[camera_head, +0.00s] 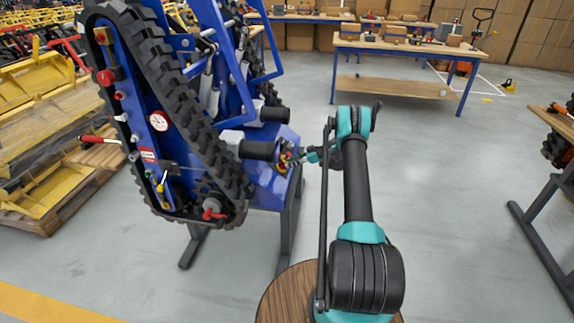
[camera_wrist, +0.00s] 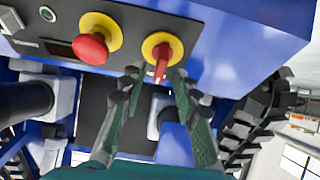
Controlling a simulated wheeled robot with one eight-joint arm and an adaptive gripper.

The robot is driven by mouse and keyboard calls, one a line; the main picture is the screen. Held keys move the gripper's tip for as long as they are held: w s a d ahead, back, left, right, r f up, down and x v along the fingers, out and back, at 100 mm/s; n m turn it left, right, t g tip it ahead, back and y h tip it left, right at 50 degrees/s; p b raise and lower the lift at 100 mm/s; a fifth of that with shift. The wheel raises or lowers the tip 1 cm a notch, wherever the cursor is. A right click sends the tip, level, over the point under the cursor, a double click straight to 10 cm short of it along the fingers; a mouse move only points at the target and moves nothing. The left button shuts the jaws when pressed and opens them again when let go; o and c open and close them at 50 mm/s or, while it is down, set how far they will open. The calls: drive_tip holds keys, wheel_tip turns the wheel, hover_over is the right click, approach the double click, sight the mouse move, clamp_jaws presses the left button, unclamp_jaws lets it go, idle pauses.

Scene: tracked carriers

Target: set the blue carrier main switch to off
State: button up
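The blue carrier (camera_head: 265,190) stands on a dark metal stand, with its black track upright on the left in the head view. In the wrist view, the main switch (camera_wrist: 162,62) is a red rotary handle on a round yellow plate on the carrier's panel. Its handle points down in the picture, slightly tilted. My gripper (camera_wrist: 156,80) is open, with its green fingers apart. The fingertips are close to the handle, one on each side of its lower end; I cannot tell whether they touch it. In the head view my gripper (camera_head: 300,158) is at the carrier's right side, small and partly hard to make out.
A red mushroom button (camera_wrist: 90,48) on a yellow plate sits left of the switch. A small green round light (camera_wrist: 47,14) is at the upper left. A workbench (camera_head: 400,50) stands at the back, and a pallet (camera_head: 50,205) lies left. Open floor (camera_head: 450,200) is right of my arm.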

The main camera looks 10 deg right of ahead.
drive_tip(key=v, duration=0.9)
drive_tip(key=s+a+r+m+h, duration=0.3)
drive_tip(key=s+a+r+m, duration=0.1)
drive_tip(key=s+r, duration=0.55)
drive_tip(key=s+a+r+m+h, duration=0.3)
drive_tip(key=s+a+r+m, duration=0.1)
drive_tip(key=s+r, duration=0.55)
drive_tip(key=s+d+f+m+h, duration=0.1)
drive_tip(key=s+m+h, duration=0.4)
drive_tip(key=s, duration=2.8)
drive_tip(key=shift+d+f+m+h, duration=0.2)
drive_tip(key=shift+m+h, duration=0.2)
drive_tip(key=shift+m, duration=0.3)
